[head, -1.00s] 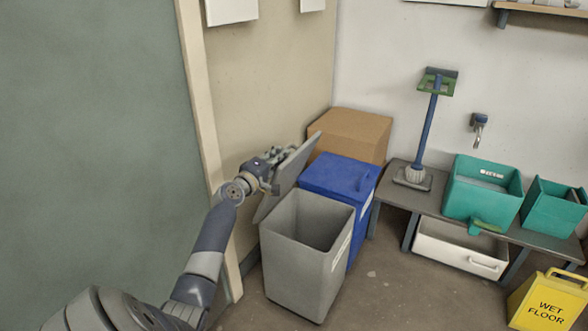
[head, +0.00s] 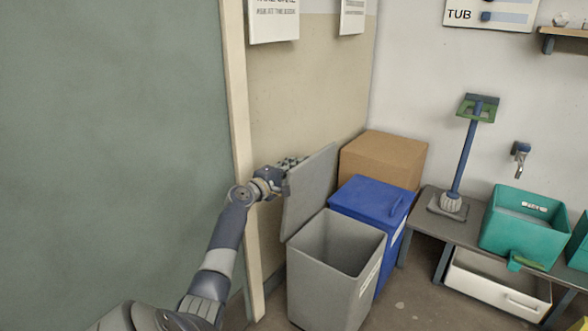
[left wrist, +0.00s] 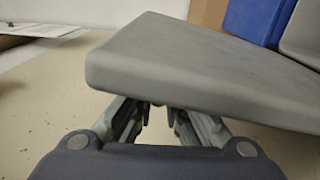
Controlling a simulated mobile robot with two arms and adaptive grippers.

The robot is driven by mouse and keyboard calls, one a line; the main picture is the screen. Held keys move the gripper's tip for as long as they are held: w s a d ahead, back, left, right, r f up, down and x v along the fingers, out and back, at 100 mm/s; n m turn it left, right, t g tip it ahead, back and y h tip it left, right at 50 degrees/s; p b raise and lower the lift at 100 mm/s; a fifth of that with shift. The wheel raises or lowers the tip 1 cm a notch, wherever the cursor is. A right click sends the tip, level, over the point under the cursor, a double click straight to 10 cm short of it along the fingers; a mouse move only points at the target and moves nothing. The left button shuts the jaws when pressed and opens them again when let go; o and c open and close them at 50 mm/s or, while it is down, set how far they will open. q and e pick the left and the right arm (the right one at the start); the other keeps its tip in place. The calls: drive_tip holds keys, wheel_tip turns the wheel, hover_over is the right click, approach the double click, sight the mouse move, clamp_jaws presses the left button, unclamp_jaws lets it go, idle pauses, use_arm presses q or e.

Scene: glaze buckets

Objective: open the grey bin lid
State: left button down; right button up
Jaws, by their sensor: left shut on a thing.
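The grey bin (head: 330,285) stands open on the floor, its empty inside visible in the head view. Its grey lid (head: 311,190) is raised steeply at the bin's back left side, by the wall. My left gripper (head: 290,167) is at the lid's upper left edge, shut on the lid. In the left wrist view the lid (left wrist: 200,75) spans the upper middle and covers the ends of the fingers (left wrist: 158,112), so the exact contact is hidden. My right gripper is in neither view.
A blue lidded bin (head: 370,200) stands right beside the grey bin, with a cardboard box (head: 385,155) behind. A low bench (head: 420,227) with a teal bucket (head: 525,225) is at the right. A green door-like panel (head: 110,150) fills the left.

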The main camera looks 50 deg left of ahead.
use_arm(q)
drive_tip(key=shift+r, duration=0.3)
drive_tip(key=c, duration=1.7)
unclamp_jaws()
drive_tip(key=shift+o, duration=0.2)
drive_tip(key=shift+w, duration=0.1)
drive_tip(key=shift+d, duration=0.1)
drive_tip(key=shift+f, duration=0.15)
drive_tip(key=shift+s+d+f, duration=0.1)
drive_tip(key=shift+s, duration=0.5)
drive_tip(key=v, duration=1)
drive_tip(key=shift+s+d+r, duration=0.2)
drive_tip(key=shift+s, duration=0.15)
